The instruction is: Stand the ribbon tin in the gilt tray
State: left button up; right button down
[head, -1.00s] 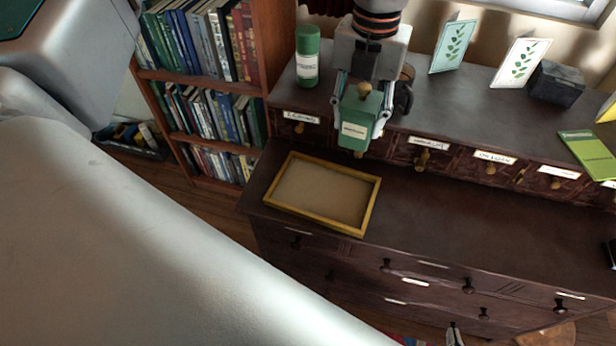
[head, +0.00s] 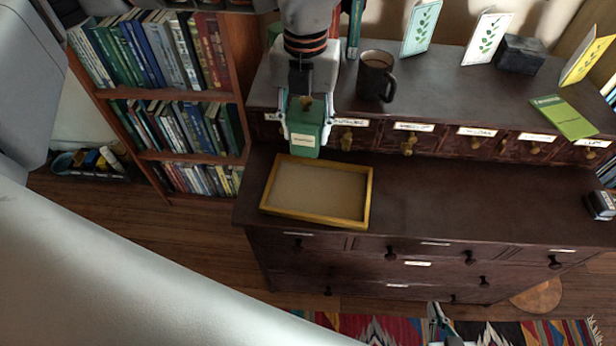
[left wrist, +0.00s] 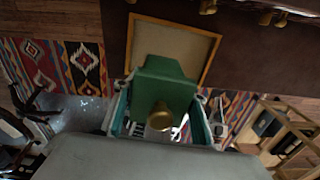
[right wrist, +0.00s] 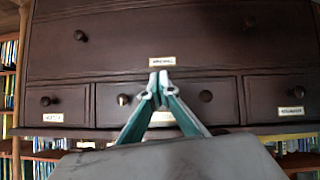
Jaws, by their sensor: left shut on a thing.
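A green tin with a pale label and a brass knob (head: 304,139), apparently the ribbon tin, is held in my left gripper (head: 305,128), which is shut on its sides. The tin looks upright, in front of the small drawers. Its lower end overlaps the far rim of the gilt tray (head: 315,219) in the head view; the gap below cannot be judged. The tin (left wrist: 165,85) partly covers the tray (left wrist: 175,24) in the left wrist view. The tray lies empty on the dresser. My right gripper (right wrist: 159,80) looks shut and empty, low before the drawer fronts.
A dark mug (head: 375,76), standing cards (head: 421,26) and a dark box (head: 520,54) are on the upper shelf. A green booklet (head: 564,116) lies at right. A bookcase (head: 170,90) stands at left.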

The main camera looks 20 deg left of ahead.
aim_at(306, 139)
pick_arm(q)
notch_tip(306, 139, down, 15)
jog(key=shift+f+b, duration=0.1)
jog(key=shift+b, duration=0.65)
jog(key=o, duration=1.2)
jog(key=shift+f, duration=0.1)
jog(key=shift+c, duration=0.2)
notch_tip(306, 139, up, 12)
jog(key=shift+r+p, duration=0.2)
jog(key=shift+p, duration=0.5)
